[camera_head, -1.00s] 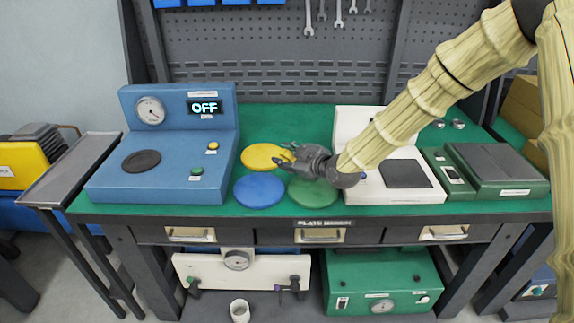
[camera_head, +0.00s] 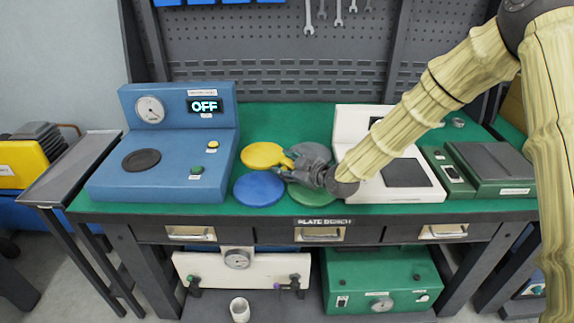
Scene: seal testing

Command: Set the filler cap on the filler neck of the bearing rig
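I cannot pick out a filler cap, a filler neck or a bearing rig with certainty; the labels are too small to read. My gripper (camera_head: 283,164) is over the green bench top, its fingers pointing left at the right edge of a yellow disc (camera_head: 261,154). A blue disc (camera_head: 259,189) lies just in front of it. A green disc (camera_head: 312,194) lies partly hidden under the gripper. A grey round shape (camera_head: 313,152) shows just behind the gripper. Whether the fingers are open, or hold the yellow disc's edge, is unclear.
A blue machine (camera_head: 165,178) with a gauge and an "OFF" display stands left on the bench. A white machine (camera_head: 390,190) and a green one (camera_head: 490,165) stand right. A white gauge unit (camera_head: 215,269), a green unit (camera_head: 375,278) and a white cup (camera_head: 240,309) are below.

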